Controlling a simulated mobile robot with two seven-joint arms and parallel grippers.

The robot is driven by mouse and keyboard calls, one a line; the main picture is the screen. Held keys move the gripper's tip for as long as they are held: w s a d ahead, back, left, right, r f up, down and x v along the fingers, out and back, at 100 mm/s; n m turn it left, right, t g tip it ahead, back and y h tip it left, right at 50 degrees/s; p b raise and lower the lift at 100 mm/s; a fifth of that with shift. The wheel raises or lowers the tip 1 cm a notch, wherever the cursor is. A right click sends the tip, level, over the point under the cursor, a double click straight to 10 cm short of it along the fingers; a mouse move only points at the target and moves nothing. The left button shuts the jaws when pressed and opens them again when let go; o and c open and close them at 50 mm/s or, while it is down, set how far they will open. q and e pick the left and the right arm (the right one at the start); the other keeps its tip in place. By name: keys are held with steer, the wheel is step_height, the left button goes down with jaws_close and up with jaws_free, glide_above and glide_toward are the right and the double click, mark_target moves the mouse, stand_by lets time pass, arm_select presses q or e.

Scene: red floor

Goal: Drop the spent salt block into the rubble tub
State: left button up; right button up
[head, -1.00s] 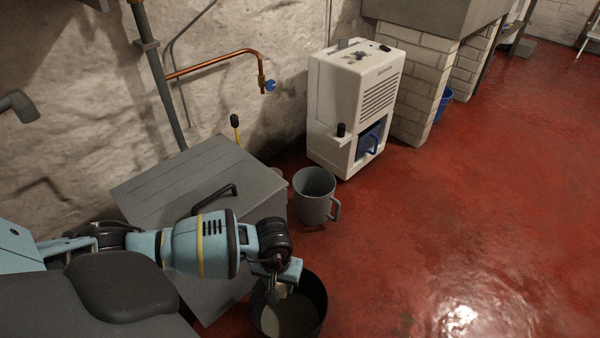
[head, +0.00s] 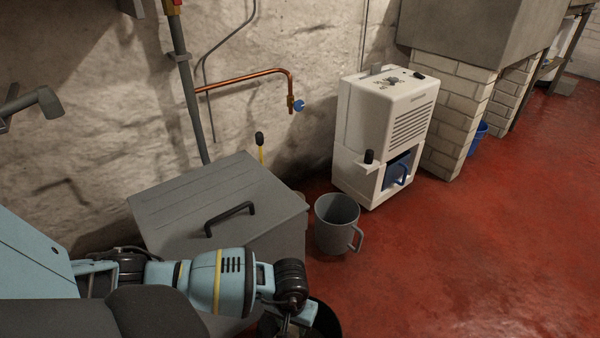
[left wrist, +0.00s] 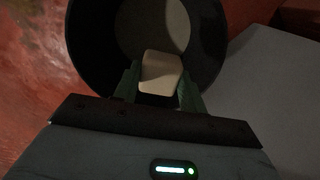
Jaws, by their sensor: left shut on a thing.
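The salt block (left wrist: 162,72) is a pale, rounded block held between the two fingers of my left gripper (left wrist: 160,88) in the left wrist view. The rubble tub (left wrist: 88,58) is a dark round tub. In the left wrist view its opening lies behind the block, with a pale grey area inside. In the head view the tub (head: 329,322) shows only in part at the bottom edge, under my left gripper (head: 297,325). The block is hidden in the head view. My right gripper is not in view.
A grey lidded chest (head: 205,207) with a black handle stands beside my left arm. A grey mug-shaped bucket (head: 336,222) stands on the floor beyond the tub. A white dehumidifier (head: 385,130) stands by the wall. The red floor (head: 460,255) on the right is clear.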

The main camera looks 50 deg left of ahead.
arm_select(q)
steer(key=shift+f+b, duration=0.35)
steer(key=shift+f, duration=0.45)
steer(key=o, duration=1.1)
step_height(320, 180, up, 7)
steer(key=p, duration=0.3)
steer(key=shift+f, duration=0.15)
steer(key=shift+r, duration=0.6)
